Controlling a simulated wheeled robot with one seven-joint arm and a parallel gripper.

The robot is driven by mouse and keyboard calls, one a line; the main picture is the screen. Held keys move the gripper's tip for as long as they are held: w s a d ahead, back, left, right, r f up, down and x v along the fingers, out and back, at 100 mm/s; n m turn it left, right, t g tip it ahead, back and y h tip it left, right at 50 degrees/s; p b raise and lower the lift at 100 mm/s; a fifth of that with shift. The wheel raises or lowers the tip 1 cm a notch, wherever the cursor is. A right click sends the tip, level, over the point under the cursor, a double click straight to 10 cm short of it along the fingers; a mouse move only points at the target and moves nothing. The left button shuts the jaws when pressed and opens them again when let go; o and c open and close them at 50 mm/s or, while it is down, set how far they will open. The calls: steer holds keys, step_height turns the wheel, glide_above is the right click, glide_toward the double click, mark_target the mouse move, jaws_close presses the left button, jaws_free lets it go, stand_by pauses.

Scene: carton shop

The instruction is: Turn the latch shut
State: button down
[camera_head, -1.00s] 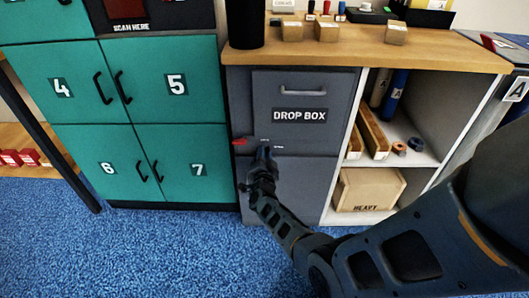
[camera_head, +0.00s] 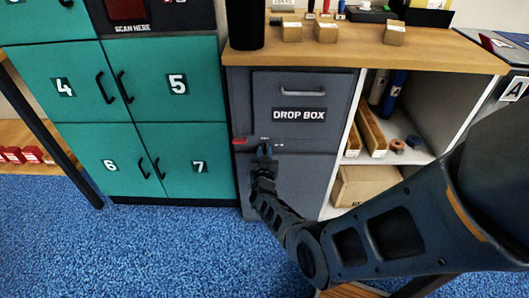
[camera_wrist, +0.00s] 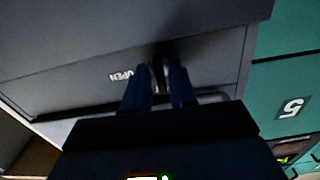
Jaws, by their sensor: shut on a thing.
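The grey drop box cabinet (camera_head: 290,88) stands in the middle of the head view, with its drawer above a lower door (camera_head: 308,175). My gripper (camera_head: 264,152) is at the seam between them, just right of a small red piece (camera_head: 240,141). In the wrist view my gripper (camera_wrist: 158,80) has its two fingers on either side of the dark latch (camera_wrist: 158,70) and is shut on it.
Teal lockers (camera_head: 143,95) stand to the left. An open shelf (camera_head: 412,150) with tubes, long boxes and a carton (camera_head: 365,187) is to the right. Small items stand on the wooden counter (camera_head: 370,52) above. The blue carpet (camera_head: 120,250) at left is clear.

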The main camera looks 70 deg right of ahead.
steer(key=shift+n, duration=0.4)
steer(key=c, duration=1.2)
jaws_free()
steer(key=p+v, duration=0.3)
steer(key=v, duration=0.4)
steer(key=shift+a+p, duration=0.3)
steer(key=shift+a, duration=0.1)
steer(key=shift+s, duration=0.2)
